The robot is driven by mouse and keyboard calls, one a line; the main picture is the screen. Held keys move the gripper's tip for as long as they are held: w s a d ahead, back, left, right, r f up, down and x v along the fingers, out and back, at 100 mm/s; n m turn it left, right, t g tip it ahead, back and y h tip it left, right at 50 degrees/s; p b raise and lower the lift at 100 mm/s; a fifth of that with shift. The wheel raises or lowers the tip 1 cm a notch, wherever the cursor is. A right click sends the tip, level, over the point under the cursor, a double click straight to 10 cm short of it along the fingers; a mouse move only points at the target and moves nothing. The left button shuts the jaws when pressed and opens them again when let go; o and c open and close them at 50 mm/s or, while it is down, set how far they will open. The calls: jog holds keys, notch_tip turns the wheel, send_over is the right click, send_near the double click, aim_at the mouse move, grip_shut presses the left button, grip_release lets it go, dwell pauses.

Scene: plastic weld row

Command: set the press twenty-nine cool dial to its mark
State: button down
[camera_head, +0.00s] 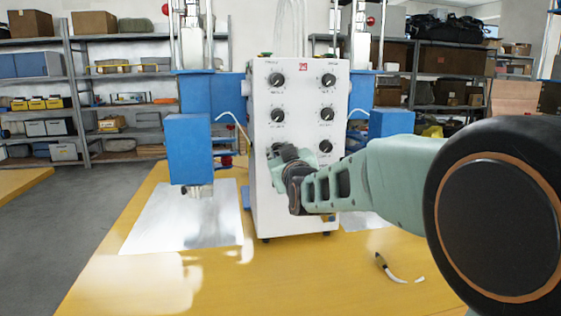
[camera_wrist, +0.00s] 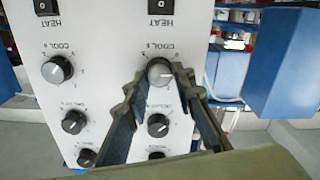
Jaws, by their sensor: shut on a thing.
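The white press control box (camera_head: 292,205) stands on the yellow table with two columns of black dials. In the wrist view, where the panel is upside down, my gripper (camera_wrist: 160,76) is shut around a dial (camera_wrist: 159,71) marked COOL, one fingertip on each side. A light pointer line on that dial seems to point right; its mark cannot be made out. The other COOL dial (camera_wrist: 57,69) is free, and it also shows in the head view (camera_head: 325,146). No press number is readable.
Blue press heads (camera_head: 189,149) and (camera_head: 391,123) flank the box, with a metal plate (camera_head: 160,222) under the left one. A small tool (camera_head: 382,264) lies on the table (camera_head: 300,280). Shelves stand behind.

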jog(key=shift+a+f+n+b, duration=0.1)
jog(key=shift+n+b, duration=1.3)
jog(key=shift+n, duration=2.4)
jog(key=c, duration=1.6)
grip_release()
